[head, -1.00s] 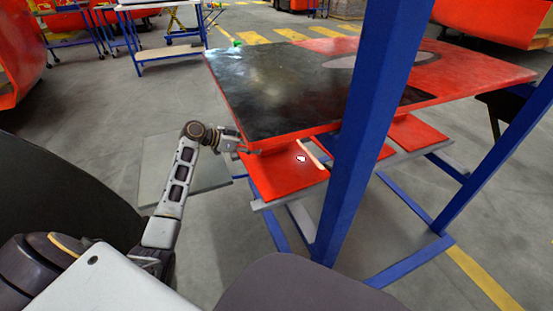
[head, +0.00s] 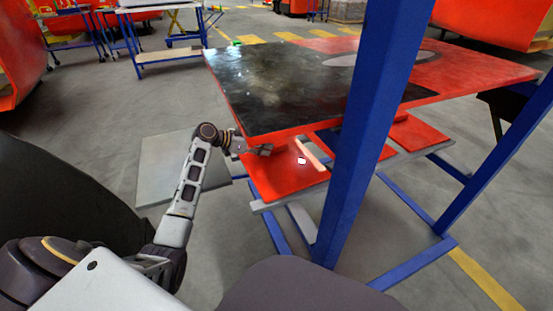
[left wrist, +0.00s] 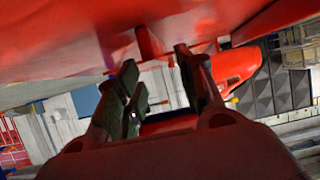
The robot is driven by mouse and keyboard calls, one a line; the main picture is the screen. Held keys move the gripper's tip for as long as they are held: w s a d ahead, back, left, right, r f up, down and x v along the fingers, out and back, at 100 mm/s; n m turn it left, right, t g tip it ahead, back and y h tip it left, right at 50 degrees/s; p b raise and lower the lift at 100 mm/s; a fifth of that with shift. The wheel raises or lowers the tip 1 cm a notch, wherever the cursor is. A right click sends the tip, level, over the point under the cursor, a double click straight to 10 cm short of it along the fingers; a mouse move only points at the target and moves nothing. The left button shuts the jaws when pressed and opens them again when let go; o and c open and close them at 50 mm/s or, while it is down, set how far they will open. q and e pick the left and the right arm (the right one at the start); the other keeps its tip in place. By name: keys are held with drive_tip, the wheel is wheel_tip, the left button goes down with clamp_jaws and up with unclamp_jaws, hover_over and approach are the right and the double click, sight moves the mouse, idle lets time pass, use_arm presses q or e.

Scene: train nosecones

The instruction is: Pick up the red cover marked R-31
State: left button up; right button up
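A red cover (head: 285,178) lies flat on the lower shelf, under the front left part of a large black and red panel (head: 285,85). It bears a small white label, too small to read, so I cannot confirm R-31. My left gripper (head: 266,149) is at the cover's far left edge, just below the large panel. In the left wrist view the left gripper (left wrist: 157,62) has its fingers apart with a gap between them. A red tab (left wrist: 147,42) hangs from the red surface above, near the fingertips; contact cannot be told. My right gripper is not in view.
A blue post (head: 357,150) stands right of the cover. Other red covers (head: 418,133) lie further right on the grey shelf frame (head: 400,158). A grey plate (head: 160,170) lies on the floor to the left. Open floor surrounds it.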

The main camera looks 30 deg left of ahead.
sight(275, 147)
use_arm(q)
drive_tip(key=shift+b+x, duration=0.7)
drive_tip(key=shift+x, duration=1.05)
clamp_jaws()
